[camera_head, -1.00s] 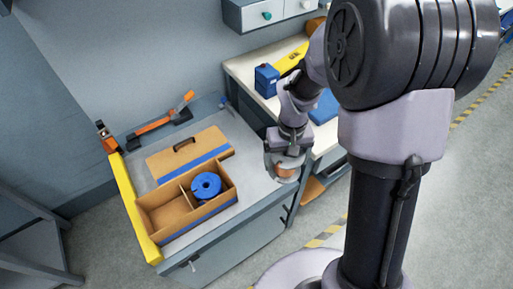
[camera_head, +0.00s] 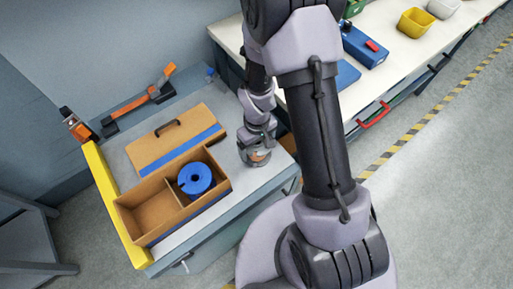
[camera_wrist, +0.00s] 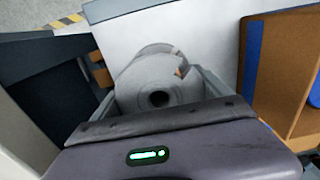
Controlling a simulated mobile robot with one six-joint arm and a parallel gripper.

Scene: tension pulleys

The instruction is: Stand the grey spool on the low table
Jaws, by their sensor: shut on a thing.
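My gripper (camera_head: 256,156) is over the right part of the low table (camera_head: 262,182), right of the cardboard box. In the wrist view, my gripper (camera_wrist: 158,95) is shut on the grey spool (camera_wrist: 155,72), its jaws on either side of it. The spool's round end with a dark centre hole faces the camera. In the head view, the spool is mostly hidden by my gripper. The light tabletop also shows behind the spool in the wrist view (camera_wrist: 215,42). I cannot tell whether the spool touches the table.
An open two-compartment cardboard box (camera_head: 150,208) holds a blue spool (camera_head: 195,179) in its right compartment; its left one is empty. A lid (camera_head: 155,150) with a handle lies behind. A yellow rail (camera_head: 112,200) runs along the left edge. A workbench (camera_head: 345,105) stands to the right.

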